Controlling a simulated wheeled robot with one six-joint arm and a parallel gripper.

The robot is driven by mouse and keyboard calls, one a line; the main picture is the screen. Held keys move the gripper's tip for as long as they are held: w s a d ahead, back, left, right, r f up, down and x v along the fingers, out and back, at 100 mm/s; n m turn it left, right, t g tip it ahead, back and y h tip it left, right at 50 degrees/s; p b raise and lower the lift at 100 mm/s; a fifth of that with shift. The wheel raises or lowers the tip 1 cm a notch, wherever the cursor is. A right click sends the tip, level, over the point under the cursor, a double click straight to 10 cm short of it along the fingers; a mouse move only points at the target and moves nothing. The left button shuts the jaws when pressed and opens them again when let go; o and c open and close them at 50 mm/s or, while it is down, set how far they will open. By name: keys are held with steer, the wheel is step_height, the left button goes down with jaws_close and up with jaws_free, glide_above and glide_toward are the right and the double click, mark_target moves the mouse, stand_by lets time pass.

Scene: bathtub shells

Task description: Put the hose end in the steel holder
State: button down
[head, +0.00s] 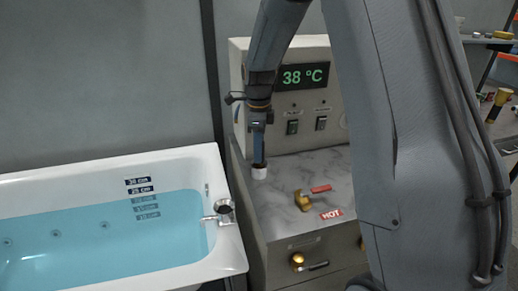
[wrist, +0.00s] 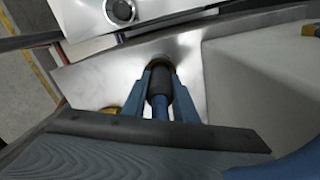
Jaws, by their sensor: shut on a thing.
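My gripper (head: 259,163) points down over the marble counter top in the head view. In the wrist view my gripper (wrist: 160,88) has its two blue fingers shut on the hose end (wrist: 158,84), a dark cylinder with a blue length running back below it. A pale, short piece (head: 259,173) shows under the fingertips in the head view, close to the counter. I cannot tell whether it touches.
The water-filled white bathtub (head: 215,165) stands left of the counter (head: 285,215). A brass valve (head: 302,201) with a red handle lies right of my gripper, near a HOT label (head: 331,214). A control box (head: 330,100) reading 38 °C stands behind. My arm hides the right side.

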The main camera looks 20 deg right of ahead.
steer(key=shift+f, duration=0.2)
steer(key=c, duration=1.4)
jaws_free()
steer(key=shift+c, duration=0.2)
step_height(320, 180, up, 12)
steer(key=b, duration=0.3)
steer(key=shift+r+b, duration=0.15)
steer(key=shift+b, duration=0.25)
